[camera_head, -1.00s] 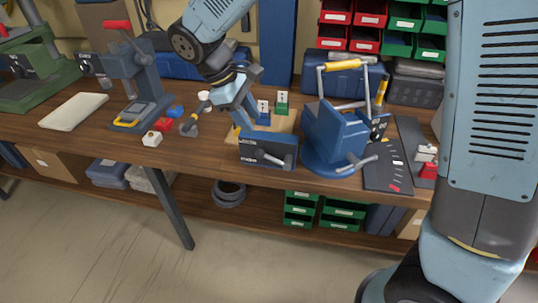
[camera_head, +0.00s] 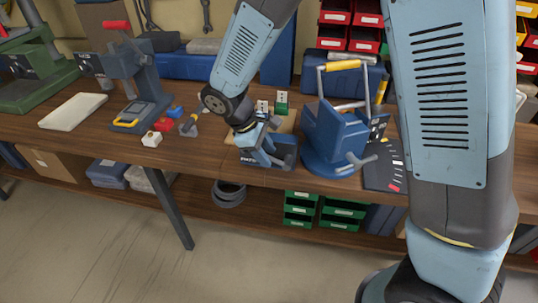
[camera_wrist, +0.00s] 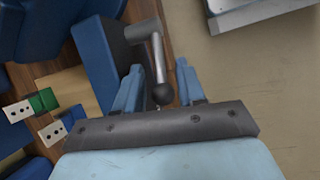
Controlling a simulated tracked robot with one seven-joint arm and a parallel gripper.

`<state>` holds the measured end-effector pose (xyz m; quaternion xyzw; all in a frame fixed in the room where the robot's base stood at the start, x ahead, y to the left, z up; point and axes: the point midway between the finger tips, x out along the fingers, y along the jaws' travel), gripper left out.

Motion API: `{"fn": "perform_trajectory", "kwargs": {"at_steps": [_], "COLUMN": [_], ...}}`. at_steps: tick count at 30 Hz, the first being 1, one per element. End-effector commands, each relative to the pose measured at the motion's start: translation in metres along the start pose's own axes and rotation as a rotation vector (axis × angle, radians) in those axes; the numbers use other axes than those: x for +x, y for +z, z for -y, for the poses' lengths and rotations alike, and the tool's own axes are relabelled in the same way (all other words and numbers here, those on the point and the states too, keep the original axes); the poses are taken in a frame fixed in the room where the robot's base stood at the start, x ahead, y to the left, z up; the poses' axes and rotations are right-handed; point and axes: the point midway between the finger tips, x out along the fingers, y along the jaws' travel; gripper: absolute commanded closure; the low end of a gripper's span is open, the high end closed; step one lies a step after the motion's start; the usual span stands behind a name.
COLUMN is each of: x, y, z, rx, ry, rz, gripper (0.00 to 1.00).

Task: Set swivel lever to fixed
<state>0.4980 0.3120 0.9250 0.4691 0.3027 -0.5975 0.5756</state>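A dark blue box (camera_head: 246,163) stands at the bench's front edge, partly covered by my gripper. Its white lettering is too small to read. In the wrist view the box (camera_wrist: 98,55) carries a grey cranked lever (camera_wrist: 155,60) with a black ball knob (camera_wrist: 163,94). My gripper (camera_wrist: 160,78) is open, with one light blue finger on each side of the lever's rod and knob. I see a gap on the right; contact on the left is unclear. In the head view my gripper (camera_head: 272,155) is low over the box and mostly hides the lever.
Green (camera_head: 281,102) and blue (camera_head: 262,106) socket blocks stand behind on a wooden board. My arm hides the bench's right end.

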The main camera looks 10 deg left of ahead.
Motion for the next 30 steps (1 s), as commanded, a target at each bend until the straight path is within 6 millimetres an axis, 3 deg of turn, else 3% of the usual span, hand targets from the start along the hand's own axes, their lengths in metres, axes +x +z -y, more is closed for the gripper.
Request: {"fn": "perform_trajectory", "kwargs": {"at_steps": [6,14,27,30], "x": [0.013,0.0137,0.0132,0.0129], "y": [0.0001,0.0,-0.0004,-0.0006], "z": [0.0004,0.0004,0.0002,0.0], "rx": [-0.001,0.0,0.0,0.0], "ry": [0.0,0.0,0.001,0.001], "rz": [0.001,0.0,-0.001,-0.002], "gripper": [0.61,0.61,1.0,1.0]}}
